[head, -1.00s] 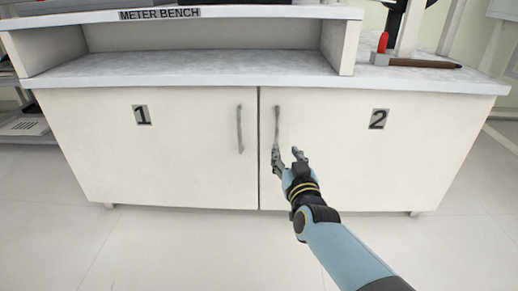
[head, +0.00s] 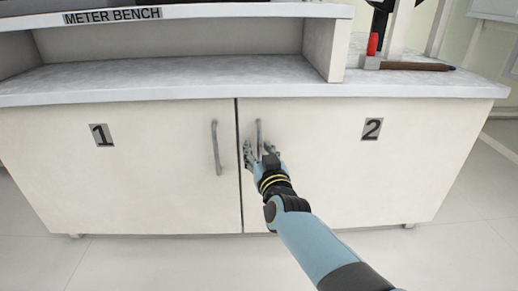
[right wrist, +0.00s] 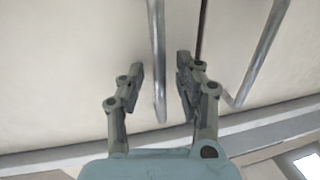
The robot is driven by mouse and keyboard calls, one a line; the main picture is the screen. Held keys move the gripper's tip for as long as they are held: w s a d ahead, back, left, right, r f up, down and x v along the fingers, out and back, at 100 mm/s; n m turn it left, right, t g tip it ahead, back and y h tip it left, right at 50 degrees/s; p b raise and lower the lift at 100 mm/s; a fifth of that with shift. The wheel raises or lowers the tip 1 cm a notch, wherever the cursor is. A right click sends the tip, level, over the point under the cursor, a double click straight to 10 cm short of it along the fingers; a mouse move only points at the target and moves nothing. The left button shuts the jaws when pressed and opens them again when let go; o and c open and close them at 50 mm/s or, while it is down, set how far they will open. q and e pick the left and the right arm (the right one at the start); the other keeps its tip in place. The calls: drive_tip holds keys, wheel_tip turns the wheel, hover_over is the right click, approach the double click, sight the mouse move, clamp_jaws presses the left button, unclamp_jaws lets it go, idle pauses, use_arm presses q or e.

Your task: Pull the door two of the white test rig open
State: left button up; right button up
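Door two (head: 345,170) of the white rig is the right-hand door under the counter, marked with a "2" label (head: 371,129). It looks shut, level with door one (head: 120,180). Its grey vertical bar handle (head: 259,130) is near the door's left edge. My right gripper (head: 258,152) is at the lower part of this handle. In the right wrist view the gripper (right wrist: 160,80) is open, with a finger on each side of the handle (right wrist: 157,50) and gaps on both sides. My left gripper is not in view.
Door one's handle (head: 216,147) stands close by on the left, across the dark seam. The counter top (head: 190,78) juts out above the doors. A red-capped item (head: 372,44) and a brown-handled tool (head: 415,66) lie on it. The floor in front is clear.

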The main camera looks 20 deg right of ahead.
clamp_jaws()
idle(0.5)
